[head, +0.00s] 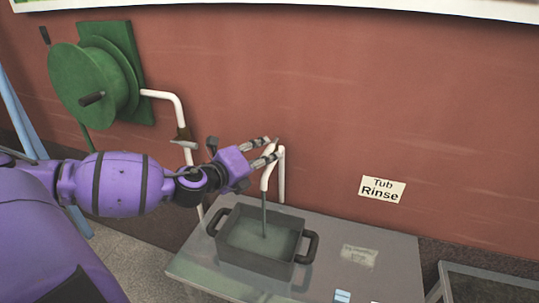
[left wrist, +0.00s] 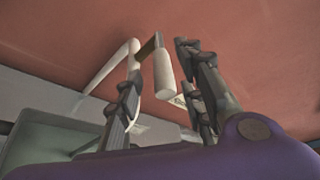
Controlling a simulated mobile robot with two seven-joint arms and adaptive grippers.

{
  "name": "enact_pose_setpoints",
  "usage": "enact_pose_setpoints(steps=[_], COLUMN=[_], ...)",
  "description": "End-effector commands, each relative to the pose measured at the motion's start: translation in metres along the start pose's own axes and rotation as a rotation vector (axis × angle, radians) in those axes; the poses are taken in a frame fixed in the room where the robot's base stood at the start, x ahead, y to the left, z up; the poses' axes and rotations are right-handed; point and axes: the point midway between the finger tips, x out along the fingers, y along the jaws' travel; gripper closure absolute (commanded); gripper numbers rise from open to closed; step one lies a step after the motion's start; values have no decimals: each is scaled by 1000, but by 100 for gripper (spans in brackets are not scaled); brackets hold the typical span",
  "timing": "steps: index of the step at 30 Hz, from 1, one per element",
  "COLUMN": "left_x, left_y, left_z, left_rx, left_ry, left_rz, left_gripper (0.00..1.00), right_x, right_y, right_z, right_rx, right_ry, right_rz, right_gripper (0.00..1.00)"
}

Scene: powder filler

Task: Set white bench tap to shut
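The white bench tap (head: 281,175) stands at the back of the grey bench, its spout over a dark two-handled tub. A thin grey stream (head: 264,215) runs from the spout into the tub. My left gripper (head: 269,150) is at the top of the tap, fingers apart, partly hiding it. In the left wrist view the white tap (left wrist: 163,75) shows between the spread fingers (left wrist: 158,70), with a brownish piece at its top. The fingers do not appear closed on it. I cannot tell whether one touches it. My right gripper is out of view.
The dark tub (head: 226,264) holds liquid on the bench (head: 395,275). A green hose reel (head: 95,85) with a white pipe and lever (head: 182,143) is on the wall at left. A "Tub Rinse" sign (head: 382,189) hangs right of the tap.

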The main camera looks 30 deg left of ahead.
Motion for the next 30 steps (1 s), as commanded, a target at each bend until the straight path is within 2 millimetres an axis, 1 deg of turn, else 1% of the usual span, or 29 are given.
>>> enact_pose_setpoints(steps=[1, 6, 11, 18, 26, 27, 30], left_x=[7, 20, 25, 25, 25, 25, 25], left_y=[1, 0, 0, 0, 0, 0, 1], left_z=[-1, 0, 0, 0, 0, 0, 0], left_rx=[-1, -1, 0, -1, -1, -2, -2], left_ry=[1, 0, 0, 0, 0, 0, 1], left_rz=[0, 0, 0, 0, 1, 1, 2], left_gripper=[64, 64, 64, 64, 98, 100, 100], right_x=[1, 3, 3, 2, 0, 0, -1], right_y=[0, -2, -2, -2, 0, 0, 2], right_z=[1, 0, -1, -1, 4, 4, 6], right_rx=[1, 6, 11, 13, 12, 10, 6], right_ry=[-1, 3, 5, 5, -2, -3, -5], right_rz=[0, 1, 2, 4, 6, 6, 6], right_gripper=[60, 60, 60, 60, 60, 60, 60])
